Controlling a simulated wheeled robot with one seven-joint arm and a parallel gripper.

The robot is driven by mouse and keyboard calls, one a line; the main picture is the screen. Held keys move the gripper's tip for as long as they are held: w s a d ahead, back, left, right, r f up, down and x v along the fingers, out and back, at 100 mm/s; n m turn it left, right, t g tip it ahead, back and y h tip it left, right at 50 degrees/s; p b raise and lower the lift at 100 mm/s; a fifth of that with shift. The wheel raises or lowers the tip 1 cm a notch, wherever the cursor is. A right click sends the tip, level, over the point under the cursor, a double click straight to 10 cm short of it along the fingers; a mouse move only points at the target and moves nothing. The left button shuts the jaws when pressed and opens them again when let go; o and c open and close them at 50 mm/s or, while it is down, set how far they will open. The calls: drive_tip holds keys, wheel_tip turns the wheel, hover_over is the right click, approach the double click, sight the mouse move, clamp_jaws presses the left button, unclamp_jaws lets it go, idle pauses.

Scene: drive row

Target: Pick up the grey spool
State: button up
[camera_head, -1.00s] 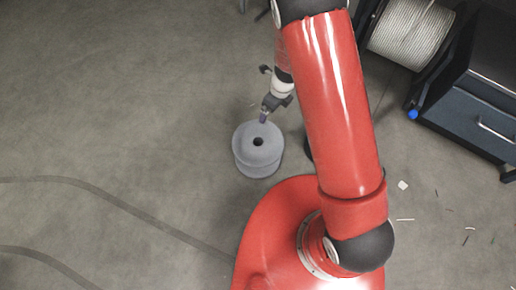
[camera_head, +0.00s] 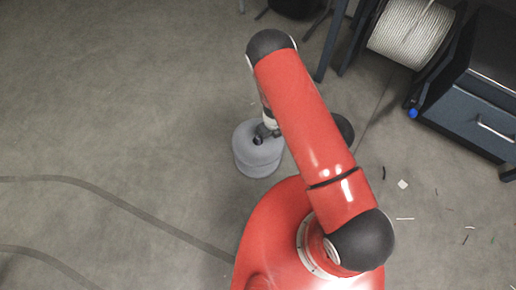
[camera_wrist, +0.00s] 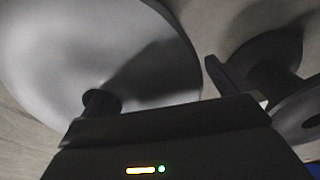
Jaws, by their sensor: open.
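The grey spool (camera_head: 252,162) stands upright on the floor just left of my red base in the head view, its round top flange facing up with a dark centre hole. In the wrist view the spool (camera_wrist: 60,50) fills the upper left as a broad pale disc. My gripper (camera_head: 262,137) is open over the spool's top, partly hidden by my red arm. In the wrist view my gripper (camera_wrist: 162,90) has one finger at the centre hole and the other beyond the flange's right edge. I cannot tell how deep the finger reaches.
A rack holding a white cable reel (camera_head: 412,32) and a dark drawer cabinet (camera_head: 470,120) stand at the right. Small scraps (camera_head: 403,184) litter the floor there. The upper left floor is clear.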

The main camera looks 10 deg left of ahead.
drive_tip(key=shift+f, duration=0.15)
drive_tip(key=c, duration=1.7)
drive_tip(key=shift+c, duration=0.2)
